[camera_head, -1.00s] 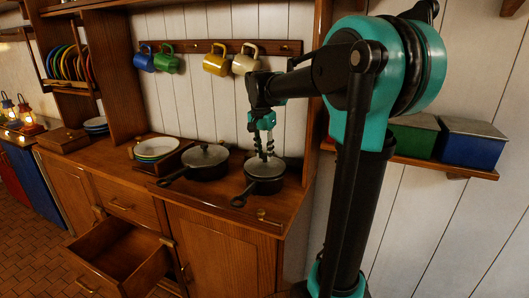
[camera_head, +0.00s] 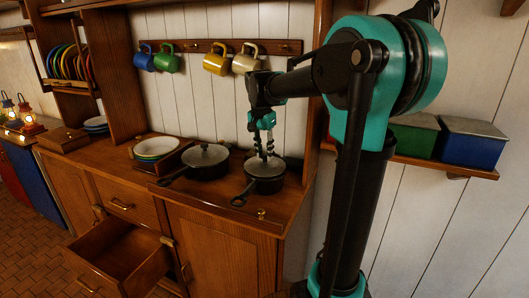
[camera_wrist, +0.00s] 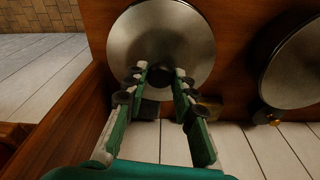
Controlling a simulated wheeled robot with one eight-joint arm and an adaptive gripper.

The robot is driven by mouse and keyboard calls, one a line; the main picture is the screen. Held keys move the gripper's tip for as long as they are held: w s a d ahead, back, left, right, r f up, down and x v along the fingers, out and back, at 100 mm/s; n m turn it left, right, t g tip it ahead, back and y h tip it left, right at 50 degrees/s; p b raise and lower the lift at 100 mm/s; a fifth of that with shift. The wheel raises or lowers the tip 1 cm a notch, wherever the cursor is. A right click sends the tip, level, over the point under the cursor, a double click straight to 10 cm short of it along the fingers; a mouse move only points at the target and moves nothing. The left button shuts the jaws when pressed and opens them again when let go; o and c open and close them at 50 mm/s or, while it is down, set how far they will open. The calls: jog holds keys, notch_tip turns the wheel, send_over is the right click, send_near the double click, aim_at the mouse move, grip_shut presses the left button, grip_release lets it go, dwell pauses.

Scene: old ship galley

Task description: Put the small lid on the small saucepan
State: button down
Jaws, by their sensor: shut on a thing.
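The small saucepan (camera_head: 265,186) is dark, with its handle (camera_head: 243,196) toward the counter's front edge. The small grey lid (camera_head: 256,168) lies level over its mouth; in the wrist view the lid (camera_wrist: 130,45) is a round metal disc hiding the pan below. I cannot tell whether it rests fully on the rim or sits just above it. My gripper (camera_head: 264,152) points down from above, its fingers closed around the lid's dark knob (camera_wrist: 160,76). The fingers also show in the wrist view (camera_wrist: 159,80).
A larger lidded pan (camera_head: 205,172) stands close on the left, also in the wrist view (camera_wrist: 300,70). Plates (camera_head: 157,147) lie farther left. Mugs (camera_head: 216,64) hang on the back wall. An open drawer (camera_head: 117,262) juts out below the counter. A cabinet side post stands at the right.

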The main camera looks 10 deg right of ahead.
jog(key=shift+f, duration=0.35)
dwell(0.5)
jog(key=c, duration=1.2)
grip_release()
jog(key=shift+o, duration=0.2)
jog(key=shift+r, duration=3.5)
